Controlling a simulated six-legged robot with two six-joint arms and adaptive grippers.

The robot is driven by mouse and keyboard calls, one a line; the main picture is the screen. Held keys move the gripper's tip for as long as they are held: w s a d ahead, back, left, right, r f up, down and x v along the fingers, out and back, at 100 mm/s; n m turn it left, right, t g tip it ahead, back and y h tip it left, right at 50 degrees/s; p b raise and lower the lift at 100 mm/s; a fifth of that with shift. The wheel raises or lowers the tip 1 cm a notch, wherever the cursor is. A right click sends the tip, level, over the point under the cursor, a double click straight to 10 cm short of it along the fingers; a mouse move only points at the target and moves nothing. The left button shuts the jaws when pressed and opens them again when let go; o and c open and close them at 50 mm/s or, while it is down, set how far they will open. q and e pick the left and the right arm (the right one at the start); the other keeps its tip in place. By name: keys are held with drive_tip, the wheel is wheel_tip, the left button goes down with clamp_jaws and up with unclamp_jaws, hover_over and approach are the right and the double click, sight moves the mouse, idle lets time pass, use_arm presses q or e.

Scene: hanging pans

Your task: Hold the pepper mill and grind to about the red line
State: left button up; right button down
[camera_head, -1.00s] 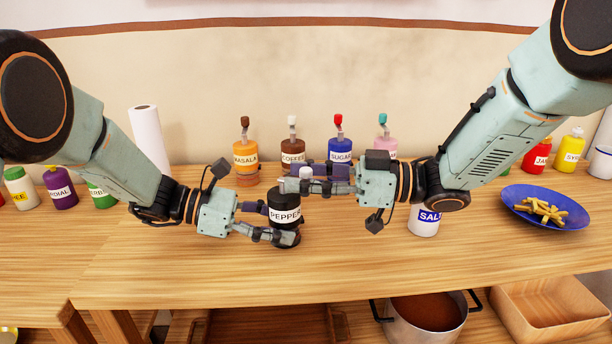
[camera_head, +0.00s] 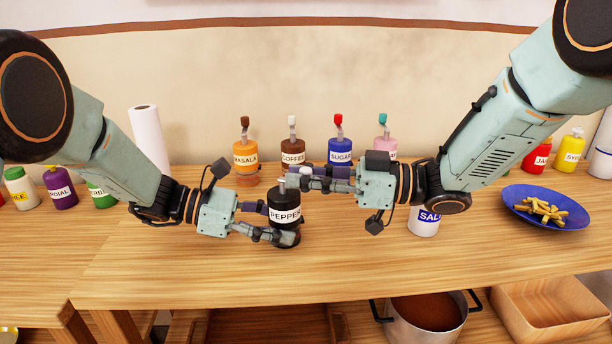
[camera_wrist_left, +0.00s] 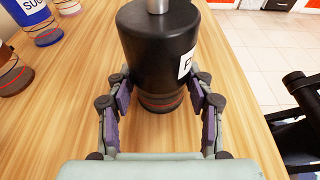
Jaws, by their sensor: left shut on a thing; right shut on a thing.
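The pepper mill (camera_head: 285,200) is a black cylinder with a white PEPPER label, standing upright over the wooden counter. My left gripper (camera_head: 280,230) is shut around its lower part. The left wrist view shows the mill (camera_wrist_left: 160,45) between the purple finger pads (camera_wrist_left: 159,95), with a metal stem on top. A reddish line circles its narrower base part. My right gripper (camera_head: 295,182) is shut at the mill's top, on what looks like the metal crank; its fingers partly hide the grip. The mill's contents around the red line cannot be made out.
Masala (camera_head: 246,162), coffee (camera_head: 293,156) and sugar (camera_head: 340,151) bottles stand close behind. A salt container (camera_head: 426,222) stands below my right arm. A blue plate (camera_head: 520,209) with fries is at right. The counter front (camera_head: 330,280) is clear.

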drive_tip(key=shift+s+a+m+t+h, duration=0.2)
drive_tip(key=shift+m+t+h, duration=0.15)
drive_tip(key=shift+m+t, duration=0.45)
drive_tip(key=shift+s+a+m+t+h, duration=0.15)
drive_tip(key=shift+m+t+h, duration=0.3)
drive_tip(key=shift+t, duration=0.65)
drive_tip(key=shift+d, duration=0.1)
drive_tip(key=c, duration=1.2)
unclamp_jaws()
drive_tip(key=shift+v, duration=6.05)
